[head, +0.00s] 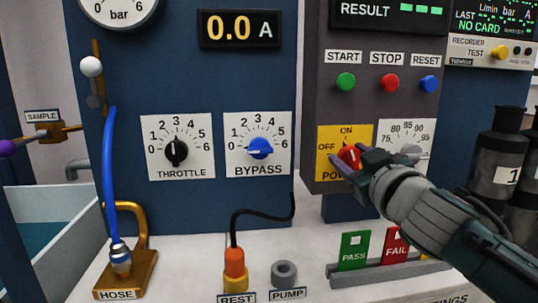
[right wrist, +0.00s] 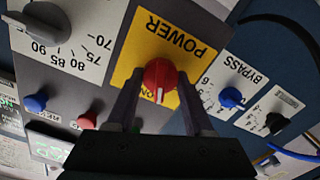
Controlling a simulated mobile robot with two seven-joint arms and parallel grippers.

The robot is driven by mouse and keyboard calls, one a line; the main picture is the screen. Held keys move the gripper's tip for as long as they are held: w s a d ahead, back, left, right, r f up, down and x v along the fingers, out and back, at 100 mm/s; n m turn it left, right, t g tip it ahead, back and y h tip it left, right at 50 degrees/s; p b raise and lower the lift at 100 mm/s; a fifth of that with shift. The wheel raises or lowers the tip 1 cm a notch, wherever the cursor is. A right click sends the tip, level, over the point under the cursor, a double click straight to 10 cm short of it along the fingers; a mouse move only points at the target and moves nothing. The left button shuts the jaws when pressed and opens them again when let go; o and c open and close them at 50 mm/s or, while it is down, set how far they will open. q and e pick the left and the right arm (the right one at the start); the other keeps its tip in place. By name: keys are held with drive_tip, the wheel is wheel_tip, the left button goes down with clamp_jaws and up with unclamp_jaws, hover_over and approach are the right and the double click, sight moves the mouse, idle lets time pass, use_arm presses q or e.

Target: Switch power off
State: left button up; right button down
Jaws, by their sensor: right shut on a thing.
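The red power knob (head: 349,155) sits on a yellow plate (head: 328,134) marked OFF, ON and POWER, on the grey panel. My right gripper (head: 347,162) reaches in from the lower right and is shut on this knob. In the right wrist view, the red knob (right wrist: 159,76) lies between the two fingers (right wrist: 157,95), and its white mark points down the picture, toward the ON word. The gripper partly covers the plate's lettering in both views. My left gripper is not in view.
START (head: 346,82), STOP (head: 390,83) and RESET (head: 429,84) buttons are above the plate. A grey dial (head: 405,135) is close on the right, partly behind my gripper. The PASS card (head: 354,248) and FAIL card (head: 394,245) stand below. The ammeter (head: 240,29) reads 0.0 A.

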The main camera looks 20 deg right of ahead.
drive_tip(key=n, duration=0.4)
drive_tip(key=shift+a, duration=0.1)
drive_tip(key=n, duration=0.3)
drive_tip(key=shift+n+b, duration=0.3)
drive_tip(key=n, duration=0.5)
drive_tip(key=shift+f+n, duration=0.15)
drive_tip(key=shift+n, duration=0.55)
drive_tip(key=shift+c, duration=1.4)
unclamp_jaws()
